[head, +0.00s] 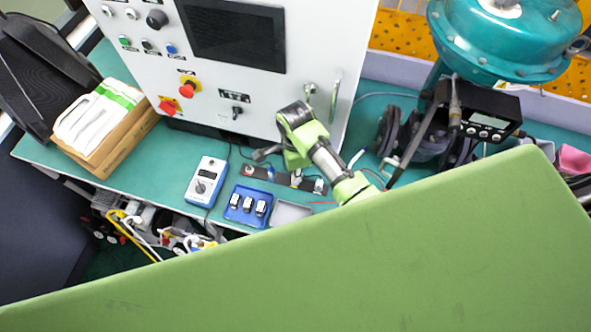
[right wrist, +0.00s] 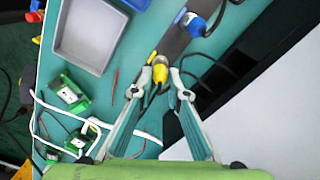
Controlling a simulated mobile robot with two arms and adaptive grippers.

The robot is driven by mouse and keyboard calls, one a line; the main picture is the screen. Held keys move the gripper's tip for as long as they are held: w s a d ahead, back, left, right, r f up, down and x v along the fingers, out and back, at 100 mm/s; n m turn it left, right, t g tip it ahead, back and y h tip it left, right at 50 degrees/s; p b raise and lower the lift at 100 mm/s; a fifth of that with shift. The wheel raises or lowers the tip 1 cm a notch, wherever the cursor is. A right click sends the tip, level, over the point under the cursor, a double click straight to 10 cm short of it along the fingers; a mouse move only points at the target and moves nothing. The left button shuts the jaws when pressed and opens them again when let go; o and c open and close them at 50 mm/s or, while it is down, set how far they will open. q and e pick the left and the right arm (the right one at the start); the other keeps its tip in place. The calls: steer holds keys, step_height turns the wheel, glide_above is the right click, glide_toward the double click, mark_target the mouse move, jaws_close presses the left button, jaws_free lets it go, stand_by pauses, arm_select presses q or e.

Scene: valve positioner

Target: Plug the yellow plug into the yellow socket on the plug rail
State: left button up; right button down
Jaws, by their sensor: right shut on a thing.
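The yellow plug (right wrist: 160,73) shows in the right wrist view, between the fingertips of my right gripper (right wrist: 160,91). The gripper is shut on it. The plug is at the dark plug rail (right wrist: 175,42), near a small patch of yellow on the rail. I cannot tell whether the plug is seated in the yellow socket or just above it. A blue plug (right wrist: 194,23) stands on the rail farther up. In the head view, my right arm reaches over the rail (head: 257,173) and hides much of its right part. My left gripper is not in view.
A grey tray (right wrist: 66,48) and a blue tray (head: 233,216) lie beside the rail. The white cabinet (head: 225,90) rises behind the rail. Cables and green terminal blocks (right wrist: 72,95) lie near the gripper.

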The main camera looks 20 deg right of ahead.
steer(key=shift+s+f, duration=0.1)
steer(key=shift+f, duration=0.1)
stand_by(0.7)
steer(key=c, duration=1.9)
jaws_free()
steer(key=o, duration=0.3)
steer(key=shift+o, duration=0.2)
steer(key=shift+r, duration=3.55)
